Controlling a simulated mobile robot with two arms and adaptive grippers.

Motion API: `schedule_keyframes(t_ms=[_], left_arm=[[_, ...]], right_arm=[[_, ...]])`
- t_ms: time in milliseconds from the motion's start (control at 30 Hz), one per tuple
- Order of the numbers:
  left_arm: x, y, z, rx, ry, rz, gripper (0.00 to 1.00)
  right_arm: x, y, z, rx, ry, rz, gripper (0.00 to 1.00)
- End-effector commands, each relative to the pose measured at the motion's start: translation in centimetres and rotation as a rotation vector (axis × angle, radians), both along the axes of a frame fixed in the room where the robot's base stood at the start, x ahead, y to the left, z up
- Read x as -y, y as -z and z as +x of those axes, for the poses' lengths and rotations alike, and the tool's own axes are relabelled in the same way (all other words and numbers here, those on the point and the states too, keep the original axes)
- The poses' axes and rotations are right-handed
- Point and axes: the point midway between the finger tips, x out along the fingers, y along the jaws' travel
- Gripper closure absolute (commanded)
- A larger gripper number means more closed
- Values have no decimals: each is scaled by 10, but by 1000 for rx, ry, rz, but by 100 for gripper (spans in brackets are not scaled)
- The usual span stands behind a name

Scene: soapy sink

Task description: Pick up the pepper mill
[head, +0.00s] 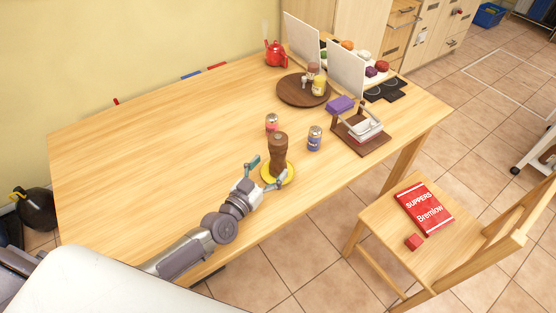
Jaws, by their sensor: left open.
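The brown wooden pepper mill (278,153) stands upright on a yellow round coaster (289,178) near the table's front edge. My left gripper (266,170) is open at the mill's lower part. One teal-tipped finger shows to the left of the mill and the other reaches in front of it, over the coaster. I cannot tell whether either finger touches the mill. My right gripper is not in view.
A red-labelled jar (271,123) stands just behind the mill, and a blue-labelled jar (314,138) is to its right. A wooden caddy (374,146) is farther right. A round dark board (291,93) with jars lies behind. The table's left side is clear.

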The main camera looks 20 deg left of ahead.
Motion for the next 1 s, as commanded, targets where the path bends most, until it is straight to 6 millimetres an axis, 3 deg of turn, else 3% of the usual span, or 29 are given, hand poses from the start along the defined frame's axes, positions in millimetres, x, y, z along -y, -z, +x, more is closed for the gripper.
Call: schedule_keyframes(t_ms=[300,633,1000], left_arm=[[9,0,43,1,0,0,18],[11,0,49,0,0,-1,18],[10,0,49,0,0,-1,80]], right_arm=[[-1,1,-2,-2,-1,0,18],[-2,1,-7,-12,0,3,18],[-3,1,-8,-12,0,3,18]])
